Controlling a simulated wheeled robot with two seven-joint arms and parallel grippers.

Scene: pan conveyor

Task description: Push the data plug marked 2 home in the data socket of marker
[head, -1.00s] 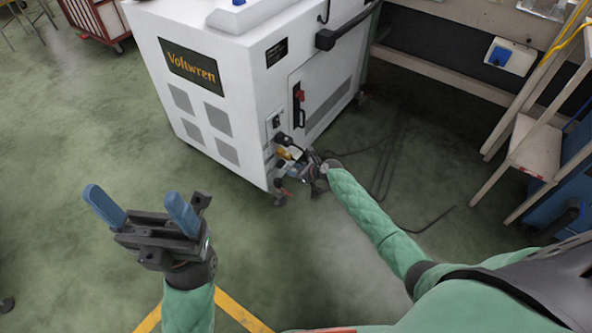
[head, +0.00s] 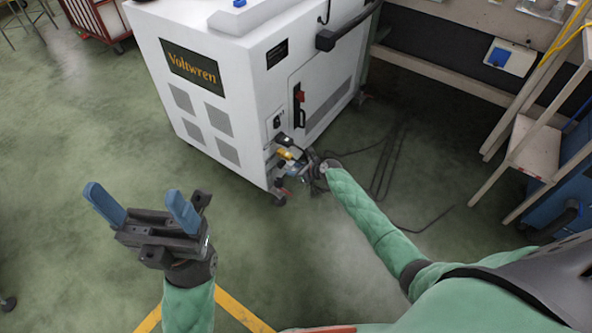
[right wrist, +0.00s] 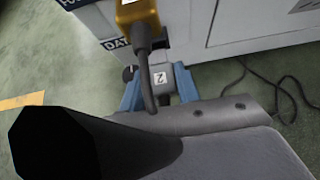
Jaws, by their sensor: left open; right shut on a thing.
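The data plug marked 2 (right wrist: 160,77) shows its white tag in the right wrist view. It sits between the blue fingers of my right gripper (right wrist: 158,88), which is shut on it low at the cabinet's corner. My right gripper (head: 297,173) is small in the head view. A partly hidden "DAT…" label (right wrist: 116,43) is on the panel beside the plug. The data socket's mouth is hidden, so I cannot tell how deep the plug sits. My left gripper (head: 143,208) is open and empty, above the floor left of the cabinet.
A yellow connector (right wrist: 137,14) with a dark cable is just above the held plug. The white Voltwren cabinet (head: 250,75) stands on castors. Loose black cables (head: 385,165) lie on the floor to its right. A shelf rack (head: 535,150) stands at the right.

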